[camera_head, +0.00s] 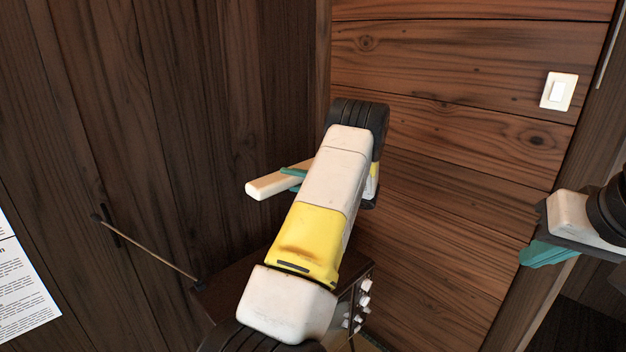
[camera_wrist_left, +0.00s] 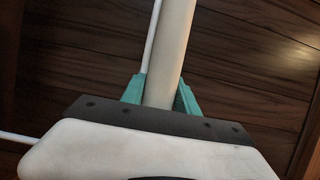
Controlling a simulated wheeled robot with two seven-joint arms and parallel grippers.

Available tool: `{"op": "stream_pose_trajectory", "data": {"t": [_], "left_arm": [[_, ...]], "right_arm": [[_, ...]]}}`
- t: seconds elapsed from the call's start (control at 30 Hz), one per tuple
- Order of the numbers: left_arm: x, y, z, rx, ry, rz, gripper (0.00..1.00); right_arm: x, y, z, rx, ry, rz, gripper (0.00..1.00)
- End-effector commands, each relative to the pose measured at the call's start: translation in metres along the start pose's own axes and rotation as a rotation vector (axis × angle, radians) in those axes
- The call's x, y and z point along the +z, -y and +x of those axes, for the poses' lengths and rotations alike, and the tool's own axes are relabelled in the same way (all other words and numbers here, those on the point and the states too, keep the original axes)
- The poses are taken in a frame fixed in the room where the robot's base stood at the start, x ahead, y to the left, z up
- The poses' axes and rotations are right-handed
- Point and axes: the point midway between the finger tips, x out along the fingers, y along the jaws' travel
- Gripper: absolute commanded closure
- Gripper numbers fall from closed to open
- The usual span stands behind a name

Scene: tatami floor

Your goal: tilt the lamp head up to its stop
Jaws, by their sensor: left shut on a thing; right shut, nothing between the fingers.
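The lamp head looks like a cream bar (camera_head: 262,187). In the head view its free end sticks out to the left of my left forearm, tilted slightly upward to the right. In the left wrist view the bar (camera_wrist_left: 173,50) runs away from the palm between two teal fingers. My left gripper (camera_wrist_left: 160,92) is shut on it. In the head view my left arm hides most of this gripper; only a bit of teal finger (camera_head: 292,172) shows. The lamp's joint and base are hidden. My right gripper (camera_head: 546,256) is shut and empty at the right edge, apart from the lamp.
A dark box with white knobs (camera_head: 361,301) stands below my left arm. A thin brown rod (camera_head: 150,252) slants up left from near it. Wooden walls close in behind. A light switch (camera_head: 558,91) and a printed sheet (camera_head: 22,285) are at the sides. A thin white rod (camera_wrist_left: 152,38) runs beside the bar.

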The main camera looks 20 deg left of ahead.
Motion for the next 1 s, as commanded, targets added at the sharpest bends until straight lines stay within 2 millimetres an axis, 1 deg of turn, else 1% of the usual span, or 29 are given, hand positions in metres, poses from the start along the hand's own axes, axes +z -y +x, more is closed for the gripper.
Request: {"op": "stream_pose_trajectory", "data": {"t": [0.1, 0.2, 0.5, 0.6, 0.73, 0.97, 1.0], "left_arm": [[0.000, -0.001, -0.001, 0.004, 0.001, 0.001, 1.00], [0.000, 0.003, 0.000, 0.038, 0.003, 0.011, 1.00], [-0.002, 0.014, 0.005, 0.336, 0.002, 0.131, 1.00], [-0.002, 0.015, 0.006, 0.392, 0.002, 0.159, 1.00], [-0.003, 0.015, 0.006, 0.421, 0.000, 0.173, 1.00], [-0.003, 0.015, 0.006, 0.422, 0.000, 0.174, 1.00], [-0.003, 0.015, 0.006, 0.421, 0.000, 0.174, 0.61]], "right_arm": [[0.000, 0.000, 0.000, 0.000, 0.000, 0.000, 1.00], [0.000, 0.000, 0.000, 0.000, 0.000, 0.000, 1.00], [0.000, 0.000, 0.000, 0.000, 0.000, 0.000, 1.00], [0.000, 0.000, 0.000, 0.000, 0.000, 0.000, 1.00], [0.000, 0.000, 0.000, 0.000, 0.000, 0.000, 1.00], [0.000, 0.000, 0.000, 0.000, 0.000, 0.000, 1.00], [0.000, 0.000, 0.000, 0.000, 0.000, 0.000, 1.00]]}}
